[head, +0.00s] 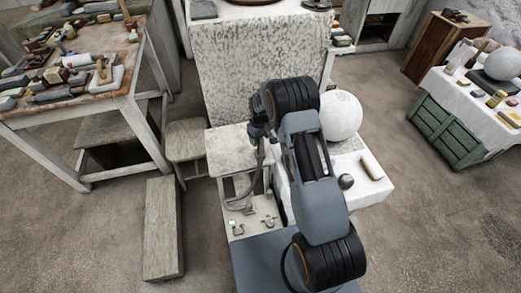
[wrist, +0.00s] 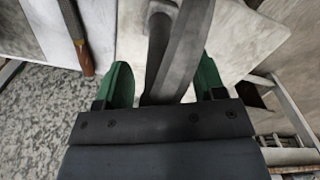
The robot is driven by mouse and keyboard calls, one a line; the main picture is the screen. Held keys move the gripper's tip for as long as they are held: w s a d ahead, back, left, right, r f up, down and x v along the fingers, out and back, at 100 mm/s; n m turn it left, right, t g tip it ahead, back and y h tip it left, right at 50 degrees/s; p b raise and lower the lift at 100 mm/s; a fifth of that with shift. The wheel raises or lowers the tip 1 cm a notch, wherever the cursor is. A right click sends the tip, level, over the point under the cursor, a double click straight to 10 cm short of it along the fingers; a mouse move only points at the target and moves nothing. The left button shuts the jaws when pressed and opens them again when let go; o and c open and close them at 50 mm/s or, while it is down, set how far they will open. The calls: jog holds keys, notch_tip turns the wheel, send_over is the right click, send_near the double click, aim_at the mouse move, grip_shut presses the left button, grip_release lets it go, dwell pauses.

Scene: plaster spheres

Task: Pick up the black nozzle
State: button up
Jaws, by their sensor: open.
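My gripper (wrist: 163,78) shows its two green fingers apart in the wrist view. A long dark grey piece (wrist: 188,45), with a second dark strand beside it, runs between the fingers; it may be the black nozzle or its hose. I cannot tell whether the fingers touch it. In the head view my gripper (head: 251,137) is partly hidden by my arm, above a small pale wooden stand (head: 226,139). A dark curved hose-like piece (head: 243,168) hangs below it at the stand's edge. The nozzle's tip cannot be made out.
A tool with a wooden handle (wrist: 86,60) shows in the wrist view. A cluttered bench (head: 128,88) stands left; floor (head: 440,240) is clear at right.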

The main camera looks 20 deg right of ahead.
jog(key=shift+c, duration=0.3)
jog(key=c, duration=0.9)
jog(key=shift+c, duration=0.2)
jog(key=shift+r, duration=0.15)
